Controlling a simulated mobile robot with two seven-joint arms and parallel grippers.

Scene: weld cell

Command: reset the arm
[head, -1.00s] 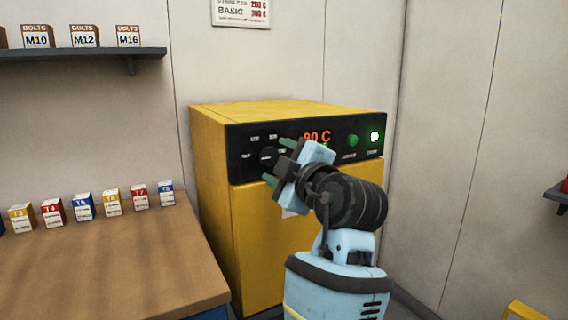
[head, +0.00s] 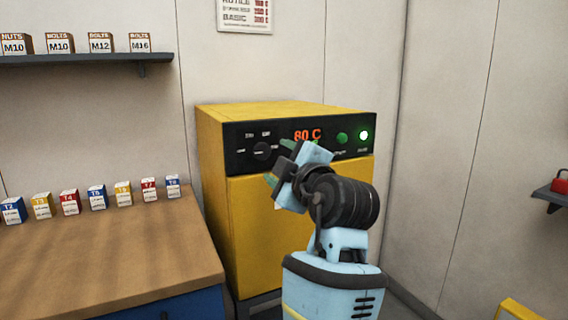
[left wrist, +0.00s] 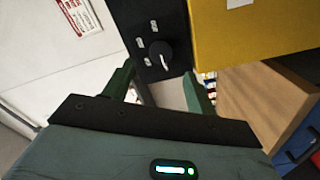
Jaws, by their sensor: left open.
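A yellow oven cabinet (head: 262,220) stands against the back wall with a black control panel. My right gripper is not in view.
A wooden bench (head: 110,255) with several labelled boxes is at the left, under a wall shelf (head: 80,59) of bolt and nut boxes. A small shelf (head: 552,197) with a red item is at the right edge. A yellow object (head: 520,309) shows at the bottom right.

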